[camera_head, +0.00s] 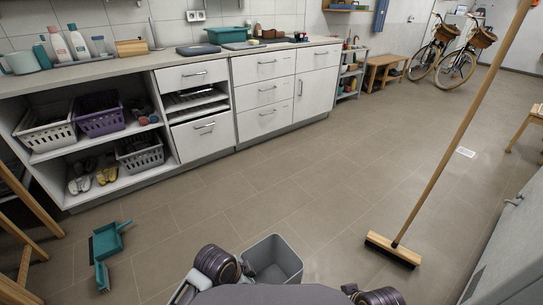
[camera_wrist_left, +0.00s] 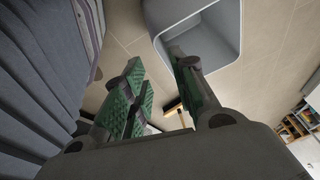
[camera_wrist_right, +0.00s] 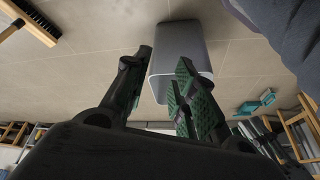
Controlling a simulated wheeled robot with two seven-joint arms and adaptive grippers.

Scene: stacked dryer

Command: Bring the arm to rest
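My left gripper (camera_wrist_left: 157,80) shows in the left wrist view with its green-padded fingers apart and nothing between them. My right gripper (camera_wrist_right: 165,66) shows in the right wrist view, also with its fingers apart and empty. In the head view only parts of my arms show at the bottom edge, and both grippers are out of sight there. A grey open bin (camera_head: 273,262) stands on the floor just in front of me. It also shows beyond the fingers in the left wrist view (camera_wrist_left: 222,45) and the right wrist view (camera_wrist_right: 180,45).
A broom (camera_head: 393,249) stands on the floor at right. A teal dustpan (camera_head: 106,243) lies at left near wooden legs (camera_head: 30,215). A white counter (camera_head: 270,85) with drawers and shelved baskets runs along the back. A pale panel (camera_head: 505,250) edges the right. The middle floor is clear.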

